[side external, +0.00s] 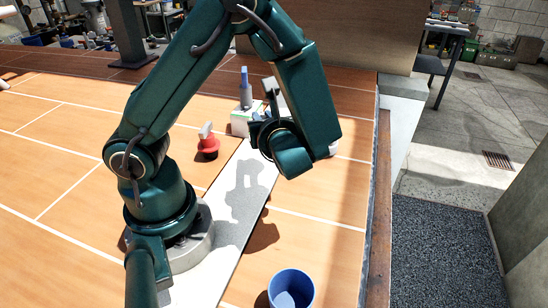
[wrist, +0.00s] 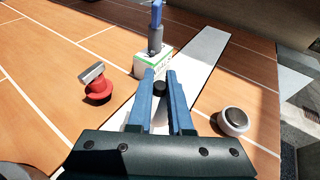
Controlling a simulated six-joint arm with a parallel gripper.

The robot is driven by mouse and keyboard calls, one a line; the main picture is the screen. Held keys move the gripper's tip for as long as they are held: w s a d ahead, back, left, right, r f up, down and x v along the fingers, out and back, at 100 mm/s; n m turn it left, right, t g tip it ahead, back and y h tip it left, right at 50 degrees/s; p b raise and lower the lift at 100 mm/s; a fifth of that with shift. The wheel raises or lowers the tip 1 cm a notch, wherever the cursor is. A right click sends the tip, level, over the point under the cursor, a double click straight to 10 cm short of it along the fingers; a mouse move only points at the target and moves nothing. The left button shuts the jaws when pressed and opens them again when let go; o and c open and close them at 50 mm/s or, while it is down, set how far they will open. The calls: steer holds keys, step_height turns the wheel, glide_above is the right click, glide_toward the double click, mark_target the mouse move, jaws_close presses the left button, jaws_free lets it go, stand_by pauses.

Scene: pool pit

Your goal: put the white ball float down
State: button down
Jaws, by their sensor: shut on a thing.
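My gripper (wrist: 160,92) is shut, with its blue fingers on either side of a small dark round part (wrist: 160,87). I take this for the dark end of the white ball float; the white ball itself is not clearly visible, hidden by the fingers. In the side view my gripper (side external: 260,122) hangs above the work surface, near the white and green box, and the held thing is too small and dark to make out. I cannot tell the exact gap below it.
The white and green box (wrist: 153,62) has a blue and grey tool upright on it. A red thing with a metal handle (wrist: 98,86) stands left, a white rounded thing with a dark top (wrist: 233,121) right. A blue cup (side external: 291,289) stands in front. The pale strip (wrist: 197,62) is partly clear.

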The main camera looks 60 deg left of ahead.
steer(key=shift+f, duration=3.35)
steer(key=c, duration=0.8)
jaws_free()
steer(key=shift+f, duration=0.15)
steer(key=shift+c, duration=0.2)
